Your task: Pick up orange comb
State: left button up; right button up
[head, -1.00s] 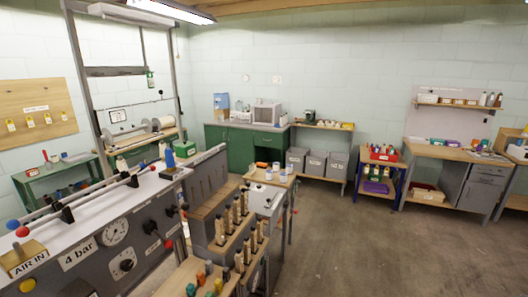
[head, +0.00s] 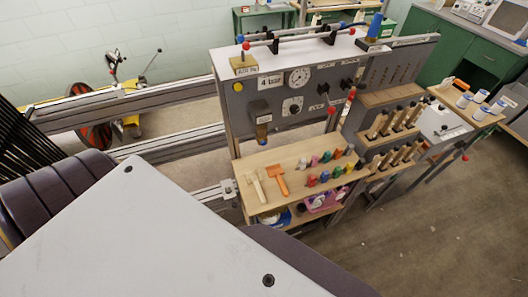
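An orange T-shaped tool, which looks like the orange comb (head: 277,181), lies flat on a small wooden shelf (head: 243,165) at the front of the grey machine. A similar pale wooden tool (head: 257,186) lies just to its left, with a small gap between them. Nothing covers the orange tool. Neither of my grippers is in view.
Several small coloured pieces (head: 325,177) stand right of the comb on the same shelf. Wooden-handled tools (head: 388,157) stand in racks farther right. The grey machine panel (head: 268,105) rises behind the shelf. Open floor (head: 430,230) lies to the right.

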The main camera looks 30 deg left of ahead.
aim_at(276, 173)
jog(key=u, duration=0.9)
jog(key=k+l+u, duration=0.1)
jog(key=l+u, duration=0.25)
jog(key=k+l+u, duration=0.15)
jog(key=l+u, duration=0.2)
jog(key=l, duration=0.2)
